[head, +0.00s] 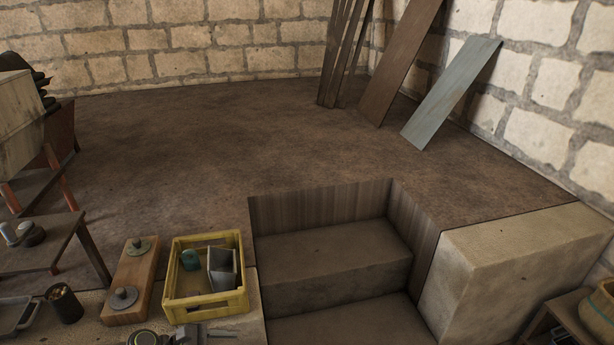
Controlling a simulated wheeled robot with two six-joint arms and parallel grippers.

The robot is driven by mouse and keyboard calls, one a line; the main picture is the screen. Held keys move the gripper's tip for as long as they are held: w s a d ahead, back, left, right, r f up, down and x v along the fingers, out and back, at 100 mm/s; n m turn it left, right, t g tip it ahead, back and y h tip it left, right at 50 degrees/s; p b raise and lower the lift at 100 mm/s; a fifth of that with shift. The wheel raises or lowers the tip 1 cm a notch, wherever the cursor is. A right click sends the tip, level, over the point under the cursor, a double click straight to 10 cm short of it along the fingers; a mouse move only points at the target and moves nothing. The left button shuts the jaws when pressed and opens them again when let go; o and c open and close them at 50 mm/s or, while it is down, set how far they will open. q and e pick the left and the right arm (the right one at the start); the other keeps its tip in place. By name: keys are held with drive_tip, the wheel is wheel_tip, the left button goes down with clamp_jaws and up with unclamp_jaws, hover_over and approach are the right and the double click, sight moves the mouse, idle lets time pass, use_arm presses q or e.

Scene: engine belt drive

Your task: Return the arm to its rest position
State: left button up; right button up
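Neither of my arms nor my grippers can be made out in the head view. A wooden block (131,284) with two round metal pulley-like parts, one at the back (138,246) and one at the front (124,297), lies at the lower left. No belt can be made out on them. A yellow crate (206,306) stands just right of the block. It holds a grey metal box-like piece (222,268) and a small green item (190,259).
A dark cup (65,303) and a tray (15,316) are at the lower left. Grey metal parts (192,334) lie at the bottom edge. A stepped pit (330,260) opens right of the crate. Boards (450,92) lean on the right wall. The floor behind is clear.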

use_arm(q)
drive_tip(key=s+a+f+n+t+y, duration=0.5)
drive_tip(key=f+n, duration=0.5)
drive_tip(key=n, duration=0.8)
drive_tip(key=s+a+f+n+t+y, duration=0.2)
drive_tip(key=s+a+f+n+y, duration=0.55)
drive_tip(key=n, duration=0.95)
drive_tip(key=s+f+n+g, duration=0.3)
drive_tip(key=s+f+n, duration=0.2)
drive_tip(key=s, duration=0.5)
drive_tip(key=s+f+n+g, duration=0.3)
drive_tip(key=s+f+n, duration=0.2)
drive_tip(key=s, duration=0.5)
drive_tip(key=s+d+f+n+g, duration=0.1)
drive_tip(key=s+f+n+g, duration=0.3)
drive_tip(key=s+n, duration=0.5)
drive_tip(key=shift+s+f, duration=0.75)
drive_tip(key=shift+f, duration=0.05)
